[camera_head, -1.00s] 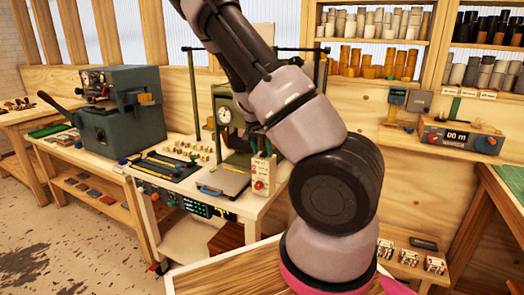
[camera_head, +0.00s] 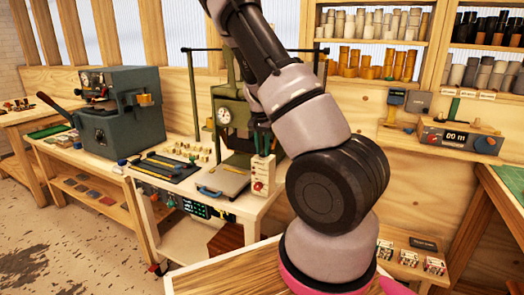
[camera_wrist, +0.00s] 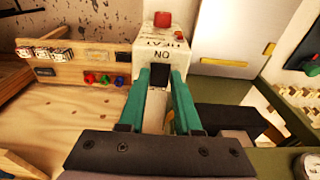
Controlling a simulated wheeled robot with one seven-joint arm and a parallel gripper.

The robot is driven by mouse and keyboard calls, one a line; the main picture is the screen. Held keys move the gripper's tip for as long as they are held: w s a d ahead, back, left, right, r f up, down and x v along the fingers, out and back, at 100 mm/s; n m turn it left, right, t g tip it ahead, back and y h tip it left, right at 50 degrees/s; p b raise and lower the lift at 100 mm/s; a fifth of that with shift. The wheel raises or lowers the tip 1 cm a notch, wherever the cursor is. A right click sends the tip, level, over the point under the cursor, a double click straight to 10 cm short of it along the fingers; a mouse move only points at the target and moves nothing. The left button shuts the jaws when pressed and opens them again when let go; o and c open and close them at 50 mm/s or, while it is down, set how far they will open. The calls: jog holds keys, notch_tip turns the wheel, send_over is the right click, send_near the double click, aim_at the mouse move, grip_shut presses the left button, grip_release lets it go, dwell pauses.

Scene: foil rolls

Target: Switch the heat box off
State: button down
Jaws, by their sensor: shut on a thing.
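The heat box (camera_wrist: 162,48) is a small white box with a red knob and the printed words HEAT and ON. In the head view the heat box (camera_head: 262,176) stands at the right front of the press table. My gripper (camera_wrist: 160,76) has two green fingers against the box's near face in the wrist view. They are closed around a small black switch lever (camera_wrist: 160,74) just below the word ON. The fingertips partly hide the lever, so its exact position is hard to tell. In the head view my arm covers much of the area right of the box.
A green press (camera_head: 228,118) with a gauge stands just behind the heat box. A dark tray of tools (camera_head: 165,167) lies to its left. A grey-green machine (camera_head: 120,110) stands further left. A shelf with a counter (camera_head: 460,138) is on the right wall.

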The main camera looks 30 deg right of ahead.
aim_at(261, 155)
dwell(0.3)
jog(key=c, duration=0.6)
grip_release()
jog(key=shift+r, duration=0.15)
notch_tip(261, 155, up, 10)
jog(key=shift+s+a+r, duration=0.25)
jog(key=shift+s+a, duration=0.05)
jog(key=shift+a, duration=0.1)
